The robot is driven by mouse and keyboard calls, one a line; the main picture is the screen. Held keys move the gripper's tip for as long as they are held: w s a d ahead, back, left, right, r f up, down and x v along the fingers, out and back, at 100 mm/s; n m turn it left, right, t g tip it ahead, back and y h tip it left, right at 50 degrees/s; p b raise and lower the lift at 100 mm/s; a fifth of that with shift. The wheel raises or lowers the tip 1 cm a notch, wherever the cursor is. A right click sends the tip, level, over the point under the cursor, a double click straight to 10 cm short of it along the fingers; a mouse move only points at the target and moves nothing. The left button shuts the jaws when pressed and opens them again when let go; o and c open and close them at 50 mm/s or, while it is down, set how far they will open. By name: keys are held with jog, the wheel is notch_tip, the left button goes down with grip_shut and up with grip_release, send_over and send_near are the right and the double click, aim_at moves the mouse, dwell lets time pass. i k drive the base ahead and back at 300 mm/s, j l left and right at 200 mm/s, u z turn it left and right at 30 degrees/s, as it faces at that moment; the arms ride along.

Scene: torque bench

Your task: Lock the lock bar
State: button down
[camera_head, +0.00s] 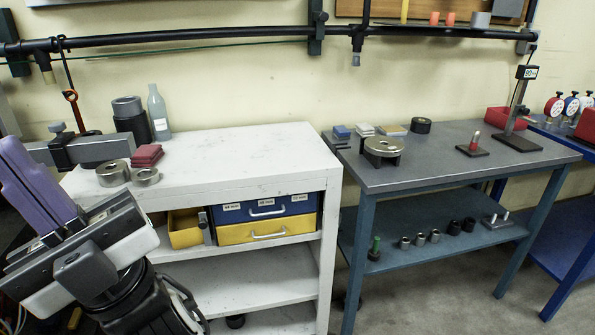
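My gripper (25,160) is at the lower left. Its purple fingers point up and to the left, and the view does not show whether there is a gap between them. I see nothing held in it. No part is clearly recognisable as the lock bar. A small grey upright piece (206,228) stands at the left end of the drawers under the white bench and may be it; its position, locked or not, cannot be told. Beside it are a blue drawer (285,208) and a yellow drawer (250,235), both with handles. My gripper is apart from them, to the left.
The white bench (240,150) carries a grey vise (95,149), metal rings (113,173), red blocks (147,155) and a bottle (158,112). A yellow bin (185,229) sits left of the drawers. A grey table (450,170) stands right. Floor at the front right is clear.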

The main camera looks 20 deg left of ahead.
aim_at(203, 225)
jog(key=j+u, duration=0.1)
jog(key=u, duration=0.3)
jog(key=i+u, duration=0.1)
jog(key=u, duration=0.25)
jog(key=j+u, duration=0.1)
jog(key=u, duration=0.3)
